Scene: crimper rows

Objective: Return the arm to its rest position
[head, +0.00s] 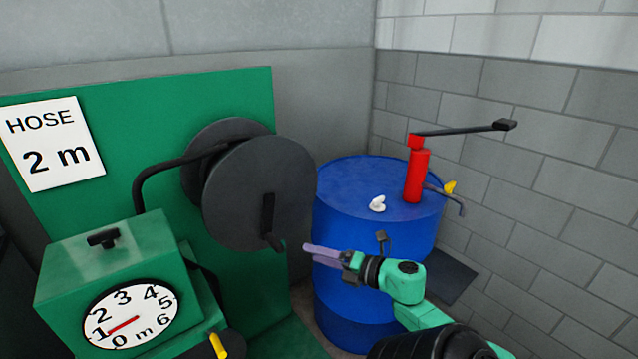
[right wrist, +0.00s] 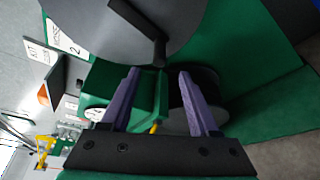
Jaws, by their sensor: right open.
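My right gripper (head: 322,251) is in the head view, in front of the blue drum and just right of the reel's crank handle. Its purple fingers point left toward the green machine. In the right wrist view the two fingers (right wrist: 160,98) stand apart with nothing held between them. The dark hose reel (head: 258,190) and its crank (head: 268,222) lie beyond the fingers; the crank also shows in the right wrist view (right wrist: 150,35). My right arm (head: 405,283) comes in from the lower right. My left gripper is not in view.
A blue drum (head: 340,230) with a red hand pump (head: 417,175) and a white cap (head: 377,204) on top stands behind the gripper. A green meter box (head: 95,275) with a dial (head: 130,318) is at lower left. A sign (head: 52,145) reads "HOSE 2 m". Block walls close off the right.

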